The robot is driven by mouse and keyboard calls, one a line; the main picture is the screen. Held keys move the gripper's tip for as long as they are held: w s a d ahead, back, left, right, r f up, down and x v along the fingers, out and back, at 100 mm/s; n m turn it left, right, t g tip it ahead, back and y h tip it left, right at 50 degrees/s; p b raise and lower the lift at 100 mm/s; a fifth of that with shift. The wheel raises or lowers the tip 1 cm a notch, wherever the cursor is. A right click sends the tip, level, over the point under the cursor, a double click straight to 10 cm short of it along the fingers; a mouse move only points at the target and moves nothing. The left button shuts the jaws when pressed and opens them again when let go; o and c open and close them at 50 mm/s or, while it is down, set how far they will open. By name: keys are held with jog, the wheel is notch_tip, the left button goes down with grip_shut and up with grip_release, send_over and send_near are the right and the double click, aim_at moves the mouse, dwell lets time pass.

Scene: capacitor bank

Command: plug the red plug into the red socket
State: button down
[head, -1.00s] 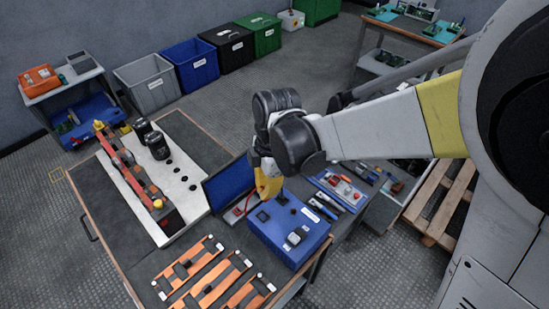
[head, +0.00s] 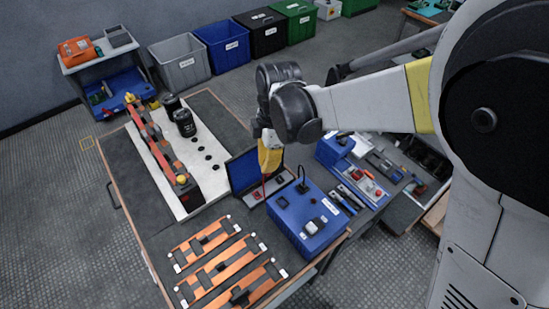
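My gripper (head: 269,168), with yellow fingers, points down over the workbench, in front of the open case with a blue lid (head: 243,171) and behind the blue box (head: 307,222). A thin red piece (head: 263,189) shows just below the fingertips; it may be the red plug or its lead, but it is too small to tell. I cannot tell whether the fingers are shut on it. A black lead stands up from the blue box's top. I cannot make out a red socket with certainty.
A white panel (head: 215,175) with black cylinders and an orange-and-grey bar stands at left. Orange strips (head: 222,262) lie on the front of the bench. Tools and a red-marked tray (head: 362,183) lie to the right. Bins stand behind on the floor.

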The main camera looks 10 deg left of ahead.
jog(key=shift+w+a+f, duration=0.1)
jog(key=shift+w+a, duration=0.2)
jog(key=shift+a, duration=0.35)
jog(key=shift+w+a, duration=0.3)
jog(key=shift+a, duration=0.4)
jog(key=shift+w+a+f, duration=0.1)
jog(key=shift+w+a, duration=0.2)
jog(key=shift+a, duration=0.35)
jog(key=b, duration=0.9)
send_over(256, 195)
jog(key=shift+w+d+f, duration=0.1)
jog(key=shift+f, duration=2.8)
jog(key=shift+w+d+f, duration=0.1)
jog(key=shift+f, duration=4.35)
jog(key=shift+f, duration=0.4)
jog(key=c, duration=1.5)
grip_release()
jog(key=shift+c, duration=0.2)
